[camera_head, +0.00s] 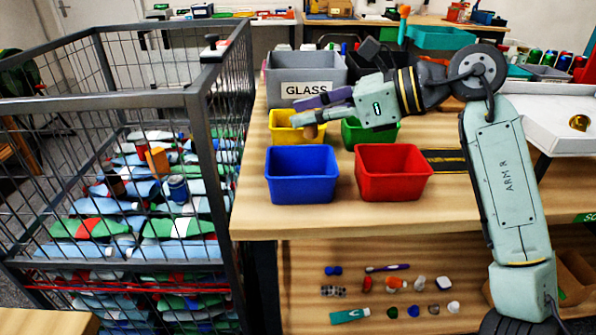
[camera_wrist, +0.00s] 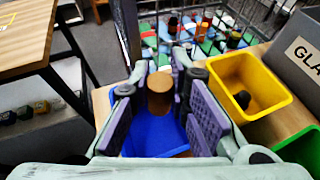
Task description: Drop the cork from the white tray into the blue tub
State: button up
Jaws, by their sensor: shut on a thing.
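The cork (camera_head: 310,131) is a small tan-brown cylinder held at the fingertips of my gripper (camera_head: 322,108). In the wrist view the cork (camera_wrist: 159,103) sits between the purple finger pads of my gripper (camera_wrist: 160,92), shut on it. The blue tub (camera_head: 301,181) stands at the table's front left edge. In the head view the cork shows above the tub's back rim, in front of the yellow tub. In the wrist view the blue tub (camera_wrist: 157,136) lies behind and below the cork, partly hidden by the fingers. The white tray (camera_head: 562,143) is at the right.
A red tub (camera_head: 393,173) stands right of the blue one. Behind are a yellow tub (camera_head: 283,130), with a dark object inside in the wrist view, a green tub (camera_head: 368,135) and a grey GLASS bin (camera_head: 305,78). A gold item (camera_head: 579,122) lies in the tray. A wire cage (camera_head: 205,150) stands left.

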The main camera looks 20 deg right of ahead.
jog(key=shift+f+b, duration=1.15)
jog(key=shift+f, duration=1.65)
jog(key=o, duration=0.7)
jog(key=shift+o, duration=0.2)
jog(key=v, duration=1.2)
jog(key=shift+s, duration=0.1)
